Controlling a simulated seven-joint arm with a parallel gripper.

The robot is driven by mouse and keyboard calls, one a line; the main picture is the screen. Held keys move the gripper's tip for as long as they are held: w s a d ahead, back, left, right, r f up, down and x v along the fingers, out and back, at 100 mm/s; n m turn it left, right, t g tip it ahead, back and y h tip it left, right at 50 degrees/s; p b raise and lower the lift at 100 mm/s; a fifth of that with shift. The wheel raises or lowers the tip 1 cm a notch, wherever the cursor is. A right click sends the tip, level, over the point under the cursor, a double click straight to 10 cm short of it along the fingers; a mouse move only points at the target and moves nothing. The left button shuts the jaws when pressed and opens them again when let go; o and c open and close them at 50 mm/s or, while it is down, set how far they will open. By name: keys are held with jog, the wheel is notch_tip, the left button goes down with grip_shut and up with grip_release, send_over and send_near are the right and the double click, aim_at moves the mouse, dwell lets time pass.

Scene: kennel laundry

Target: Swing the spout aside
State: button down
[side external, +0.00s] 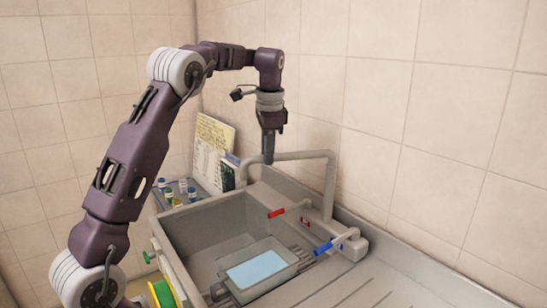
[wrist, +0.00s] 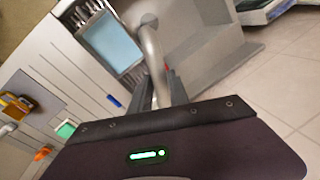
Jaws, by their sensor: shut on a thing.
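The grey tubular spout (side external: 305,155) rises from the back of the sink near the wall, bends, and runs left over the basin, with its end turned down. My gripper (side external: 268,157) comes down from above and is shut on the horizontal run of the spout, near its outlet end. In the wrist view the spout (wrist: 152,50) passes between the two fingers of my gripper (wrist: 159,88). The fingers hide part of the tube there.
A grey tub with light blue contents (side external: 257,270) stands in the sink basin (side external: 205,225). A red lever (side external: 288,209) and a blue lever (side external: 329,245) stick out near the spout's base. Small bottles (side external: 178,190) and upright papers (side external: 211,142) stand at the left. The tiled wall is close behind.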

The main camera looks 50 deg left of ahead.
jog(key=w+a+m, duration=0.3)
jog(key=a, duration=0.2)
jog(key=shift+a+m+t, duration=0.15)
jog(key=shift+m+t, duration=0.25)
jog(key=shift+w+r, duration=0.1)
jog(key=c, duration=1.3)
grip_release()
jog(key=shift+a, duration=0.1)
jog(key=shift+o, duration=0.2)
